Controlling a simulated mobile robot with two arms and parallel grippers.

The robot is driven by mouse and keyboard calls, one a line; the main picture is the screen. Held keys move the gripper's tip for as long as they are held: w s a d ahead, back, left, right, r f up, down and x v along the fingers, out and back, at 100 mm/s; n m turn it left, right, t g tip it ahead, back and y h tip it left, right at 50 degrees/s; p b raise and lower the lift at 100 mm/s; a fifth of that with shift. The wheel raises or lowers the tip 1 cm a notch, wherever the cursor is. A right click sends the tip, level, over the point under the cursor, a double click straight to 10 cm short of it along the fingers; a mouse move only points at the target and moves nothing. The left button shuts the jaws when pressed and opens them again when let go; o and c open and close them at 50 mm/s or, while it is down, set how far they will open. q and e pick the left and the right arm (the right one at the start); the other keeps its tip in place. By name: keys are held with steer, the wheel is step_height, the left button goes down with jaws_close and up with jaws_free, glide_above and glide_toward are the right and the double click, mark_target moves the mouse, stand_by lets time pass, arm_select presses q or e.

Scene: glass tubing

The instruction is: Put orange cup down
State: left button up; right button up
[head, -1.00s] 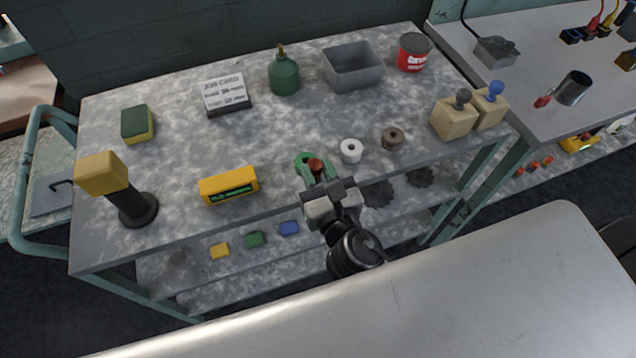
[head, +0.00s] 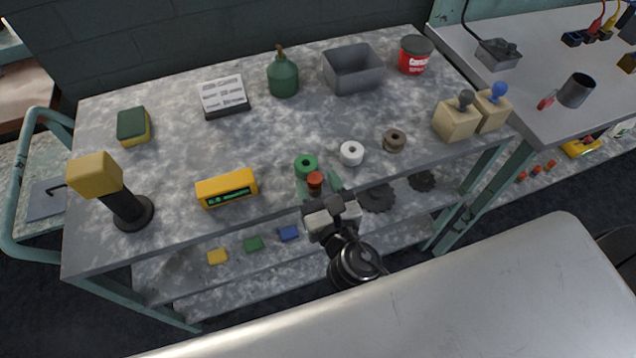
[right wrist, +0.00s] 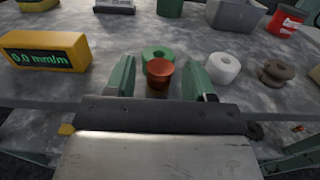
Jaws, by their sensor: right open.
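The orange cup (head: 315,179) is small and copper-orange. It stands near the front edge of the speckled grey bench top (head: 240,140), just in front of a green spool (head: 306,163). It also shows in the right wrist view (right wrist: 160,72). My right gripper (head: 318,187) is open, its two green fingers on either side of the cup. In the right wrist view, gaps show between the cup and both fingers (right wrist: 159,79). The cup's base is partly hidden by the gripper body. My left gripper is not in view.
A white spool (head: 351,153) and a brown spool (head: 394,140) stand to the right of the cup. A yellow meter (head: 226,188) stands to its left. A green oil can (head: 283,76) and a grey bin (head: 353,69) are at the back. The bench middle is clear.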

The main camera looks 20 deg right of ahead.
steer(key=shift+r, duration=0.1)
steer(key=s+b, duration=0.4)
steer(key=s, duration=0.8)
steer(key=shift+d+b, duration=0.2)
steer(key=shift+b, duration=0.15)
